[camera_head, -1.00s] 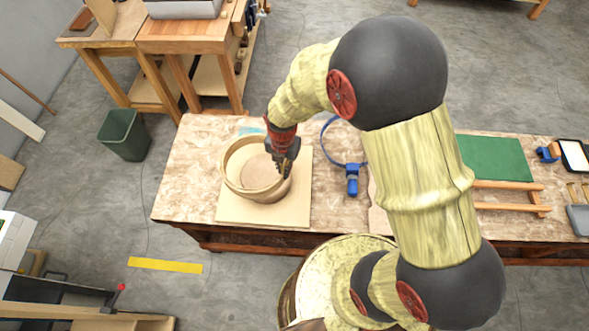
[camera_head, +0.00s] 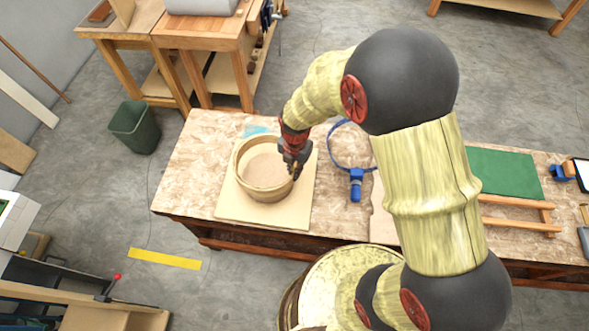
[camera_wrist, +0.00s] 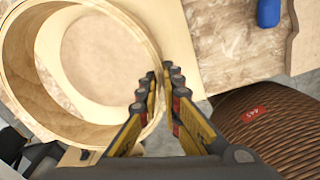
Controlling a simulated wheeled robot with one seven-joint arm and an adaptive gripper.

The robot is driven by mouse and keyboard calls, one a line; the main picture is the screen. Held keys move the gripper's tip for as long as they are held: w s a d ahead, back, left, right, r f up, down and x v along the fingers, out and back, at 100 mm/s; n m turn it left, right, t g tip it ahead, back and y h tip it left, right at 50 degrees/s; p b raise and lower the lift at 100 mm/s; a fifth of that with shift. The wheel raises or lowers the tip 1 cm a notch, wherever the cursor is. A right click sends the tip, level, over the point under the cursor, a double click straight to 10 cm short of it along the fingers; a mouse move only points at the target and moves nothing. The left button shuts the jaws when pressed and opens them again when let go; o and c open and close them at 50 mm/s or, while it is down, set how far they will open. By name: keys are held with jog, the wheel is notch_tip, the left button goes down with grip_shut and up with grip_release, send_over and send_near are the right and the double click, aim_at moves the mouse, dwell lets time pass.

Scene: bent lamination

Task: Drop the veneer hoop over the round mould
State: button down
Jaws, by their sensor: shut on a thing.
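The veneer hoop (camera_head: 258,191) is a pale wooden ring held roughly level over the round mould (camera_head: 266,170). My gripper (camera_head: 293,172) is shut on the hoop's right wall. In the wrist view, my fingertips (camera_wrist: 160,88) pinch the wall of the hoop (camera_wrist: 33,88). The mould's flat round top (camera_wrist: 108,55) shows through the hoop, nearer its right side, with a wider gap on the left. Tabletop shows inside that gap. I cannot tell whether the hoop's lower edge is above the mould's top or around it. The mould's sides are mostly hidden.
The mould is on a pale square board (camera_head: 232,202) on the workbench (camera_head: 190,170). A blue strap clamp (camera_head: 356,184) lies to the right of the board. A green mat (camera_head: 503,172) lies further right. A green bin (camera_head: 135,127) stands on the floor at left.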

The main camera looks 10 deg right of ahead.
jog(key=shift+f+b, duration=2.1)
jog(key=shift+f, duration=1.25)
jog(key=c, duration=1.9)
grip_release()
jog(key=shift+r, duration=0.1)
notch_tip(320, 180, up, 12)
jog(key=shift+s+f, duration=0.1)
